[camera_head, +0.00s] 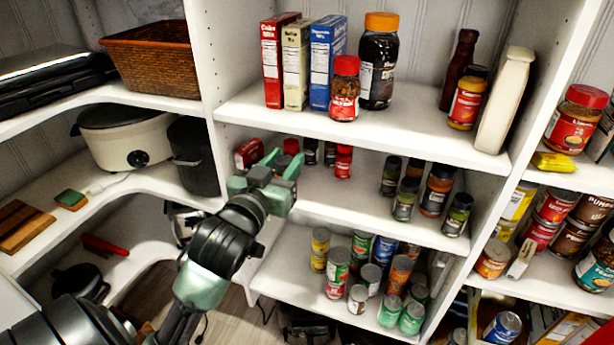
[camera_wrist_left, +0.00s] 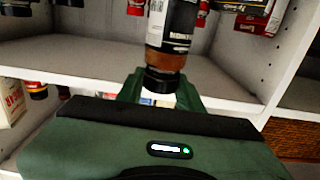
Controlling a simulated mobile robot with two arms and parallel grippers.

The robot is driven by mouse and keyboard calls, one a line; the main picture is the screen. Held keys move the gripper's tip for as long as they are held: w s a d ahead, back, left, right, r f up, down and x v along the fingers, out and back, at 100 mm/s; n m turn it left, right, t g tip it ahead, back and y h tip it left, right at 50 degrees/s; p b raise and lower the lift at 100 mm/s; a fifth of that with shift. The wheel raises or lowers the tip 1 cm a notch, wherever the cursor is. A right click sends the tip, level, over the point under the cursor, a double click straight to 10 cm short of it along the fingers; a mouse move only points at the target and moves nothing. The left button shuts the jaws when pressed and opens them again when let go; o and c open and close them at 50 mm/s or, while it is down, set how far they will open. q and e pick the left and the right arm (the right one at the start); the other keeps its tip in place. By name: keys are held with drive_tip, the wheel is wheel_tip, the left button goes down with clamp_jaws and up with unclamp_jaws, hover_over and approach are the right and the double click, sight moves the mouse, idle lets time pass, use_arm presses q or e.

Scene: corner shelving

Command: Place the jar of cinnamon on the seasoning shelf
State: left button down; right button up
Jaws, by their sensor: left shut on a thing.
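My left gripper (camera_head: 280,163) is at the left part of the middle shelf (camera_head: 345,204), which holds small seasoning jars. In the left wrist view, which looks upside down, its fingers (camera_wrist_left: 160,92) are closed around the black-lidded end of a jar (camera_wrist_left: 166,58) with brown contents and a dark label. I take it as the cinnamon jar, though its name is not legible. In the head view I cannot pick it out behind the gripper. My right gripper is not in view.
Several jars (camera_head: 405,198) stand at the middle shelf's right; small red-topped jars (camera_head: 343,161) stand at its back. Its front centre is bare. Boxes (camera_head: 272,62) and large jars (camera_head: 378,62) stand above, cans (camera_head: 338,273) below. A white upright panel (camera_head: 209,60) bounds the left.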

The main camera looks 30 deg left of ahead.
use_arm(q)
drive_tip(key=p+x, duration=0.2)
drive_tip(key=x, duration=0.8)
wheel_tip(320, 180, down, 7)
drive_tip(key=shift+w, duration=0.4)
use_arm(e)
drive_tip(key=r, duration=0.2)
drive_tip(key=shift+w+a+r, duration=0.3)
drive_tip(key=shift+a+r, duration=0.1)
use_arm(q)
drive_tip(key=c, duration=0.9)
unclamp_jaws()
